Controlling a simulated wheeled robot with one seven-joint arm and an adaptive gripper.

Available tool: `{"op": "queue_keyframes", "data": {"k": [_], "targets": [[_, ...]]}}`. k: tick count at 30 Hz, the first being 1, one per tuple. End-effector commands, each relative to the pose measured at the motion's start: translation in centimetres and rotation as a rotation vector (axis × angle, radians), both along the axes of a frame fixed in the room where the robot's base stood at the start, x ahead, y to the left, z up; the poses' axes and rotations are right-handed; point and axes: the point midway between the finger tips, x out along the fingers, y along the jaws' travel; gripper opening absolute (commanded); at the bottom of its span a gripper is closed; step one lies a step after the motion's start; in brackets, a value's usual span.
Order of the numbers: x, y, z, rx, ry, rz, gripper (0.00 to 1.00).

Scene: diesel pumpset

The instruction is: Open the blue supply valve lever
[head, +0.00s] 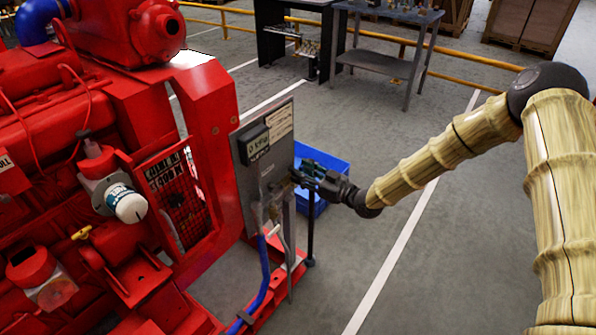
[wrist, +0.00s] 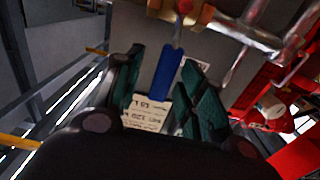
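The blue valve lever (wrist: 168,70) shows in the wrist view, hanging from a brass valve body (wrist: 205,14) at the top. My gripper (wrist: 163,66) is open, its two green-padded fingers on either side of the lever. Gaps show between the lever and both pads, so the fingers do not appear closed on it. In the head view my gripper (head: 303,177) is at the grey panel (head: 281,150) on the red pumpset's end. The lever cannot be made out there, behind my gripper.
A white printed label (wrist: 148,110) shows beyond the fingers. Pipes (wrist: 245,40) run beside the valve on the right. A blue bin (head: 335,168) stands on the floor behind my gripper. The red pumpset (head: 215,120) fills the left; open floor (head: 450,240) lies to the right.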

Motion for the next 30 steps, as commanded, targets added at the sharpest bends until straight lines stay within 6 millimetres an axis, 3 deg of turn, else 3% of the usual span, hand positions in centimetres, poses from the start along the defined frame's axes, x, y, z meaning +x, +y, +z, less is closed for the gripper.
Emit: {"op": "queue_keyframes", "data": {"k": [12, 18, 23, 24, 30], "targets": [[0.4, 0.7, 0.0, 0.000, 0.000, 0.002, 0.37], [0.3, 0.7, 0.0, 0.000, 0.000, 0.003, 0.01], [0.4, 0.7, 0.0, 0.000, 0.000, 0.002, 0.00], [0.3, 1.8, 0.0, 0.000, 0.000, 0.005, 0.00], [0.5, 0.1, 0.1, 0.013, 0.016, -0.005, 0.00]]}}
